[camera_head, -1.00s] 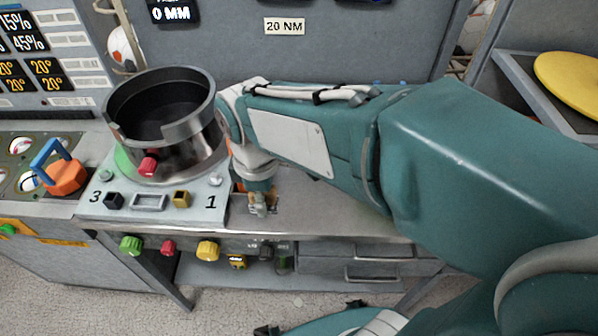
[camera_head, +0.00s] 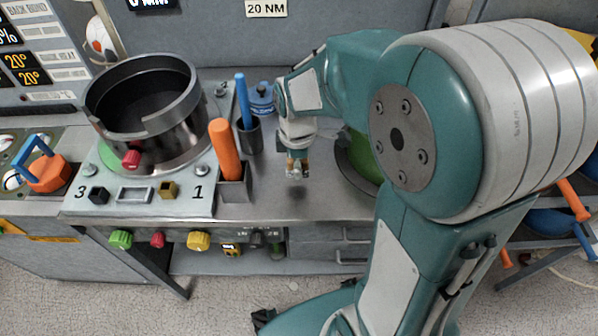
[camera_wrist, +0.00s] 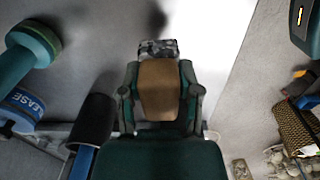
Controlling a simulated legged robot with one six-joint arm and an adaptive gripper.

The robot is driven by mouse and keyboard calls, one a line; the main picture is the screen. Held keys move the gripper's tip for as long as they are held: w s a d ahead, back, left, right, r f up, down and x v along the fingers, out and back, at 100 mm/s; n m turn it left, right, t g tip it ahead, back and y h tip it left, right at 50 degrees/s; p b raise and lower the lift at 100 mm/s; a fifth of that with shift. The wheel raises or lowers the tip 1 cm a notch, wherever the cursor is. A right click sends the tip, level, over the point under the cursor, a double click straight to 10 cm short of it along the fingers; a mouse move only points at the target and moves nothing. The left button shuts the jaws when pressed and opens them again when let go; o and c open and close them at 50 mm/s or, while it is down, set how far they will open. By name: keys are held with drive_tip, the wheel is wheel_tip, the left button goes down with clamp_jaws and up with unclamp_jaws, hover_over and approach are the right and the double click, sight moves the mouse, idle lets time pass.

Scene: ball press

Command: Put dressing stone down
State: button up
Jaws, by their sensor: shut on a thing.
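My gripper (camera_head: 297,160) points down over the steel bench, right of the ball press. In the wrist view the two fingers of my gripper (camera_wrist: 161,95) are shut on the dressing stone (camera_wrist: 158,47), which has a speckled grey end past a tan part (camera_wrist: 160,88). In the head view only a small grey end of the dressing stone (camera_head: 296,173) shows under the fingers. A dark shadow lies on the bench below it, and the stone appears to be above the surface. Most of the stone's sides are hidden by the fingers.
Left of my gripper stand an orange-handled tool (camera_head: 225,148) in a square holder, a blue stick (camera_head: 243,102) in a dark cup, and a blue pot (camera_head: 261,98). The open-topped press cylinder (camera_head: 150,110) is further left. A green round thing (camera_head: 362,158) lies right. Bare bench (camera_head: 300,207) is in front.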

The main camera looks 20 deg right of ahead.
drive_tip(key=f, duration=0.3)
drive_tip(key=shift+w+d+f, duration=0.2)
drive_tip(key=shift+d+f, duration=0.05)
drive_tip(key=shift+f, duration=0.05)
drive_tip(key=shift+a+f, duration=0.1)
drive_tip(key=shift+f, duration=0.05)
drive_tip(key=o, duration=1)
drive_tip(key=shift+f, duration=0.1)
